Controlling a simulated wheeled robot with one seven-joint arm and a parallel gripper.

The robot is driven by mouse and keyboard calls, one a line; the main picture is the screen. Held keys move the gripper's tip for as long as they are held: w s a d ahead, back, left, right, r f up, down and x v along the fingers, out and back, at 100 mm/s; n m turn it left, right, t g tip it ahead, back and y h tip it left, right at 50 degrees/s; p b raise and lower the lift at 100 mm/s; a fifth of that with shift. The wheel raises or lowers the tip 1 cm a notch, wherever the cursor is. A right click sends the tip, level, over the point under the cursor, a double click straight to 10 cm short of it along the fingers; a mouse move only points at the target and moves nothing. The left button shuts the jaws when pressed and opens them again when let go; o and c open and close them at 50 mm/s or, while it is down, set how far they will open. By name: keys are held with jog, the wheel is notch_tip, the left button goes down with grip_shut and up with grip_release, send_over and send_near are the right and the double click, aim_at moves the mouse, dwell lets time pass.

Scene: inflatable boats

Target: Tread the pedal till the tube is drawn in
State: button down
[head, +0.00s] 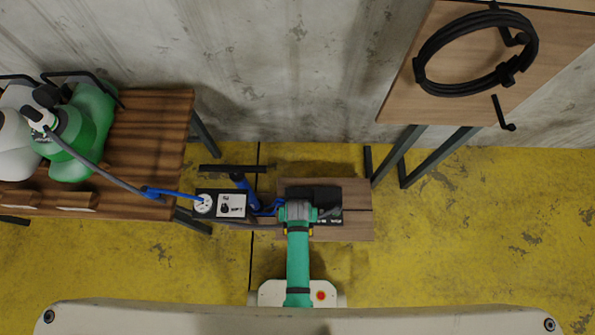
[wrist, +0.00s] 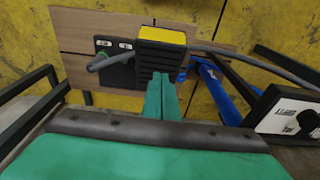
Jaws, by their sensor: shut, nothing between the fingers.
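The foot pedal (wrist: 148,60) is a black ribbed plate with a yellow end, on a wooden board; in the head view its black part (head: 313,193) shows beside my arm. My gripper (wrist: 160,80) has its teal fingers together and empty, with the tips over the lower ribs of the pedal; I cannot tell whether they touch. In the head view my wrist hides the fingers. The green inflatable tube (head: 88,125) bulges on the brown table at left, with a grey hose (head: 98,172) running from its valve towards the blue fitting by the gauge (head: 204,203).
A blue pump cylinder (wrist: 225,95) stands beside the pedal, near a black panel with a white label card (head: 232,205). A grey lever (wrist: 104,62) sits on a labelled black plate on the pedal's other side. A coiled black hose (head: 475,52) hangs at upper right.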

jog(key=f, duration=1.1)
jog(key=shift+w+f, duration=0.3)
jog(key=shift+f, duration=0.05)
jog(key=shift+s+f, duration=0.25)
jog(key=shift+f, duration=0.5)
jog(key=s+f, duration=0.1)
jog(key=f, duration=0.1)
jog(key=s+f, duration=0.1)
jog(key=f, duration=0.2)
jog(key=s+f, duration=0.1)
jog(key=f, duration=0.2)
jog(key=shift+s, duration=0.3)
jog(key=shift+r, duration=0.1)
jog(key=shift+r, duration=0.4)
jog(key=r, duration=0.3)
jog(key=shift+w+r, duration=0.15)
jog(key=shift+w, duration=0.2)
jog(key=s+r, duration=0.5)
jog(key=r, duration=0.4)
